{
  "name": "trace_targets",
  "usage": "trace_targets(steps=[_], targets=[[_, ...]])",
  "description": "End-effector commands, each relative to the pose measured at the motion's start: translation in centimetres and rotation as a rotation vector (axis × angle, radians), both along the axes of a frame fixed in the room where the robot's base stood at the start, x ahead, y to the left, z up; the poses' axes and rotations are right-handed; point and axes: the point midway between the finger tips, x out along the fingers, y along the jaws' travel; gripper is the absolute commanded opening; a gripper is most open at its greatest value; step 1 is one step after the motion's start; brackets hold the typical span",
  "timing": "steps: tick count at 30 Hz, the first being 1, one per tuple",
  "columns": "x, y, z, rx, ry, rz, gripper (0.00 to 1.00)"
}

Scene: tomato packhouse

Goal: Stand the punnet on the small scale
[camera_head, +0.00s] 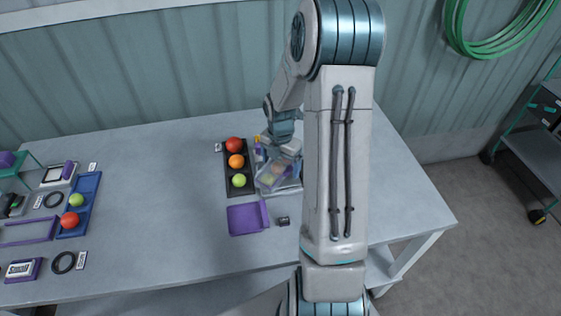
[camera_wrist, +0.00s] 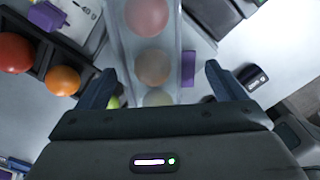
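The clear punnet (camera_head: 270,177) with tomatoes inside appears tilted beside the black tray in the head view. In the wrist view the punnet (camera_wrist: 169,85) lies between my fingers, with red, orange and pale tomatoes seen through its wall. My gripper (camera_wrist: 160,75) looks open, with a visible gap between the punnet and the right finger. The fingers are hard to make out in the head view. A pale flat edge (camera_head: 293,189) shows under or beside the punnet; I cannot tell whether this is the small scale, as my arm hides much there.
A black tray (camera_head: 226,172) holds red, orange and green tomatoes left of the punnet. A purple tray (camera_head: 248,219) and a small black item (camera_head: 283,221) lie in front. A blue tray (camera_head: 87,190) and several tools crowd the far left. The table between is clear.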

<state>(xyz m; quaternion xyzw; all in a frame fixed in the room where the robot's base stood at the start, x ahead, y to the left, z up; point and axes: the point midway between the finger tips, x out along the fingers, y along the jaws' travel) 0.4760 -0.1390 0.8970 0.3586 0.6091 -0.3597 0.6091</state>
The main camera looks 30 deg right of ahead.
Motion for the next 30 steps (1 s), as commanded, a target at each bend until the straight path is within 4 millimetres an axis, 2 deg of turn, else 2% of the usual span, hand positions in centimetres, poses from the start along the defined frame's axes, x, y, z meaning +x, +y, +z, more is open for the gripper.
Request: trace_targets(steps=[11, 14, 24, 30], targets=[[0.1, 0.0, 0.7, -0.001, -0.003, 0.000, 0.90], [0.1, 0.0, 2.1, -0.002, -0.005, 0.000, 0.90], [0.1, -0.1, 9.2, -0.002, -0.005, -0.001, 0.90], [0.1, 0.0, 11.7, -0.001, -0.003, 0.000, 0.90]])
